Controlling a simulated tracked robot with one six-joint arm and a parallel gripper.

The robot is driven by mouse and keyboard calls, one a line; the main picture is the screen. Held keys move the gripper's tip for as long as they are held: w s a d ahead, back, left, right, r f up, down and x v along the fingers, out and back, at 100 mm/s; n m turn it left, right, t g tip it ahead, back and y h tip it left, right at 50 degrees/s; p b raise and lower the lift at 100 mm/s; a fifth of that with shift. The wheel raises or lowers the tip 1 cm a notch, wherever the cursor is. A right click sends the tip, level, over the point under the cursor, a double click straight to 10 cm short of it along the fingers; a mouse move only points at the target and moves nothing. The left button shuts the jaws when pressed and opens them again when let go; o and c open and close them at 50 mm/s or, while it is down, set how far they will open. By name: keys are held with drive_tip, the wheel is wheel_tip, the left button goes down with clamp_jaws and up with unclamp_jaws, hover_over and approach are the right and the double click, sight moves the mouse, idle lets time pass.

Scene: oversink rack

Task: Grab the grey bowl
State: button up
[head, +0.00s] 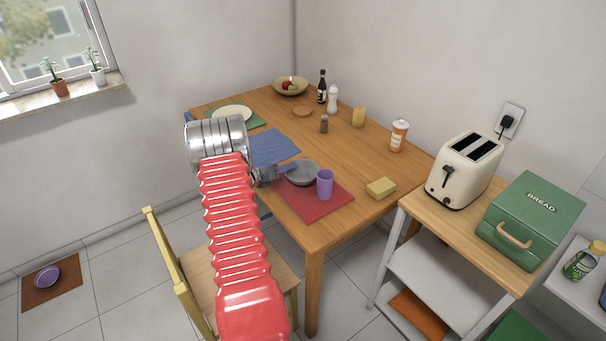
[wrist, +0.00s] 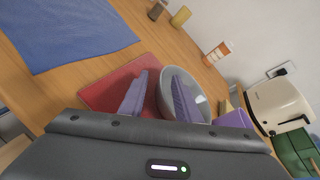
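The grey bowl (head: 304,174) stands upright on the red placemat (head: 316,205) near the table's front edge. In the wrist view the bowl (wrist: 171,65) is partly hidden by a purple finger. My gripper (head: 284,169) is at the bowl's left side. In the wrist view my gripper (wrist: 160,76) is open, its two fingers apart. The right finger appears over or inside the bowl and the left finger outside it, above the red placemat (wrist: 108,92), with the near rim between them. Whether either finger touches the bowl cannot be told.
A purple cup (head: 325,185) stands close to the bowl's right side. A yellow sponge-like block (head: 381,188) lies farther right. A blue placemat (head: 273,148) is bare behind the gripper. A wooden chair (head: 178,270) stands at the table's front.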

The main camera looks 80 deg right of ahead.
drive_tip(key=shift+c, duration=0.3)
clamp_jaws()
idle(0.4)
